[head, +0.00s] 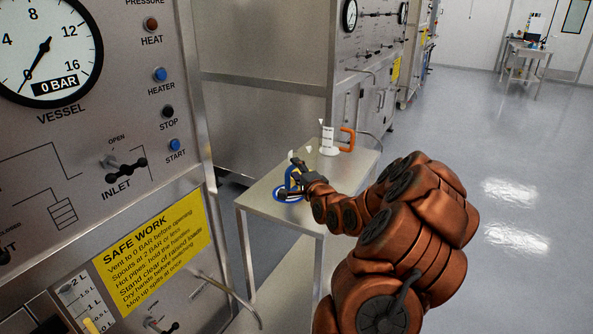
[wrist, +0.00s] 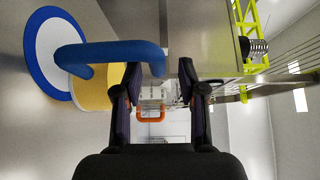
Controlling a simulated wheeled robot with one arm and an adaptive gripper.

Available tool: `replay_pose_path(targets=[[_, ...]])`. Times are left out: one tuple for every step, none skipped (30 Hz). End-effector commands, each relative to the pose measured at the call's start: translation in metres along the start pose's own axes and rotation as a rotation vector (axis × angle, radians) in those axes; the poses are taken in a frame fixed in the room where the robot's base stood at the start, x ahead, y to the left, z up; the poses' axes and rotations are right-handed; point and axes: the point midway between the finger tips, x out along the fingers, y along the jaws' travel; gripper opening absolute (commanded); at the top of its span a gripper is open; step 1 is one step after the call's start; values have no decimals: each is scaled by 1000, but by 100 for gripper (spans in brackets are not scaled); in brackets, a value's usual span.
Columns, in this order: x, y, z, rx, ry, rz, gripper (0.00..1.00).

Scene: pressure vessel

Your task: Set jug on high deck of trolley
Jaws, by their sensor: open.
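A jug with a blue handle (wrist: 110,54) stands on a steel table (head: 335,173). In the wrist view its yellow body (wrist: 92,88) shows in part beside a blue ring with a white middle (wrist: 48,50). In the head view my gripper hides most of this jug, and the blue ring (head: 280,195) shows below. My gripper (head: 296,168) is open at the jug. In the wrist view part of the blue handle reaches between the two fingers (wrist: 160,75); I cannot tell whether they touch it. I cannot make out for certain which thing is the trolley.
The control panel (head: 100,130) is close on the left, with a bent pipe low down. Steel cabinets stand behind. The floor (head: 500,180) to the right is clear. A distant bench (head: 527,58) stands at the back.

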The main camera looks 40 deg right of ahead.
Motion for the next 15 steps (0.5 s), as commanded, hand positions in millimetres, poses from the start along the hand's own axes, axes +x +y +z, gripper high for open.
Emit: replay_pose_path(targets=[[-6,1,-1,2,3,0,41],[-9,0,-2,1,3,0,41],[-14,0,-2,1,4,-1,41],[-18,0,-2,1,5,-1,41],[-22,0,-2,1,5,-2,41],[-28,0,-2,1,4,-2,41],[-32,1,-2,1,4,0,41],[-36,1,-2,2,3,1,41],[-41,2,-2,3,4,1,41],[-45,2,-2,3,4,1,41],[-49,2,-2,3,4,1,41],[-54,1,-2,1,4,0,41],[-58,1,-2,0,4,-1,41],[-62,1,-2,0,4,0,41],[-67,1,-2,1,4,0,41]])
